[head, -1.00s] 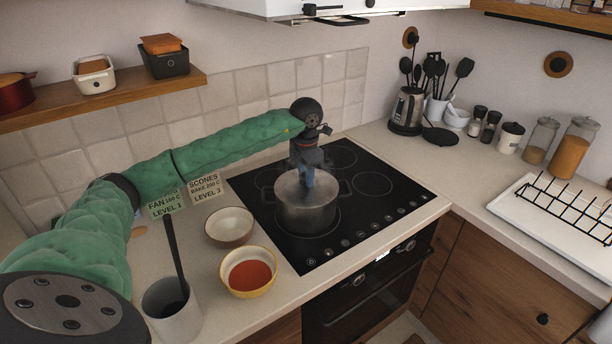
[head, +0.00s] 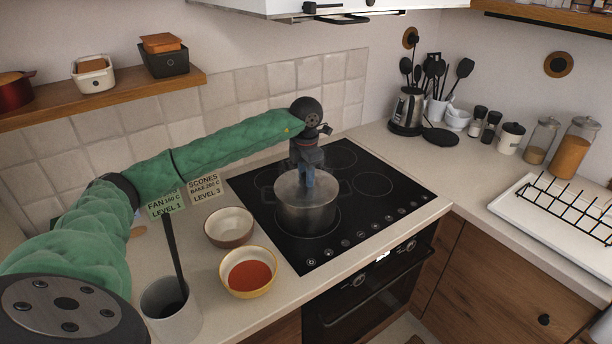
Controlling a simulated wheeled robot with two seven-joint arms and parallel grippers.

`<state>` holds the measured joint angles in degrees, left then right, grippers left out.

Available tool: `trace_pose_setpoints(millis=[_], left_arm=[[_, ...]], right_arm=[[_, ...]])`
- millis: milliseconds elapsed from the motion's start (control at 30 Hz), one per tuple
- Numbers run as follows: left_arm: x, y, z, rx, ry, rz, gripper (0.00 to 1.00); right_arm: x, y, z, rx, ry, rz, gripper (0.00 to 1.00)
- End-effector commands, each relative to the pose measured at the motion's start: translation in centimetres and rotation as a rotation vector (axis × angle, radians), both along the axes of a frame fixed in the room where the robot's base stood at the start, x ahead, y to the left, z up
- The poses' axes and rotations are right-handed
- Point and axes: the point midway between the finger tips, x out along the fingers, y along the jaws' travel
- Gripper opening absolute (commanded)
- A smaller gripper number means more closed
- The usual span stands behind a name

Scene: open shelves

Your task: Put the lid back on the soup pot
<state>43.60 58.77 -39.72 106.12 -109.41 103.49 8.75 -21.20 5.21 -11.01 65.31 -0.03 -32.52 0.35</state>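The soup pot (head: 305,218) is a steel pot standing on the black cooktop, at the front left part of it. A lid (head: 327,187), glassy and grey, shows at the pot's top; I cannot tell whether it is fully seated on the rim. My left gripper (head: 306,184) points down at the middle of the lid, with the green-sleeved arm reaching in from the left. Its fingertips and the lid's knob are too small and covered to tell whether it is open or shut. My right gripper is not in view.
Two bowls, one empty (head: 229,224) and one with red soup (head: 249,274), stand left of the cooktop (head: 385,207). A grey container (head: 172,314) with a dark handle is nearer. A kettle (head: 407,111) stands behind right. A black rack (head: 570,208) lies at the right.

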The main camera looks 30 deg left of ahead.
Motion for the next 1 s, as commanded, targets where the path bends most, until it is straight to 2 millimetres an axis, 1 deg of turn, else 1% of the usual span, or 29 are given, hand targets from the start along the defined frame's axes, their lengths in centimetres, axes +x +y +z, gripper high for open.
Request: trace_pose_setpoints(millis=[167,200,267,300,333,500,533,633,1000], left_arm=[[0.0,0.0,0.02,0.0,0.0,0.0,0.03],[0.0,0.0,0.02,0.0,0.0,0.0,0.34],[0.0,0.0,0.01,0.0,0.0,0.0,0.46],[0.0,0.0,0.01,0.0,0.0,0.0,0.53],[0.0,0.0,0.01,0.0,0.0,0.0,0.55],[0.0,0.0,0.0,0.0,0.0,0.0,0.55],[-0.01,0.0,-0.03,0.0,0.0,0.0,0.57],[-0.01,0.0,-0.03,0.0,0.0,0.0,0.77],[0.0,0.0,0.15,0.0,0.0,0.0,0.77]], right_arm=[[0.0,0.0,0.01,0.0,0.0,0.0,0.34],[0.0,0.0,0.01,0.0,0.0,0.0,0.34],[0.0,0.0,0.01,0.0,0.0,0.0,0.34],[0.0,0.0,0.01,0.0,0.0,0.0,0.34],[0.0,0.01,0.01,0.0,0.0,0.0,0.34],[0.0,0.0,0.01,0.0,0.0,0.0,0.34],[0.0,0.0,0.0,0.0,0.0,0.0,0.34],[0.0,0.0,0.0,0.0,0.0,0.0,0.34],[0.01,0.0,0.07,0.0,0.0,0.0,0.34]])
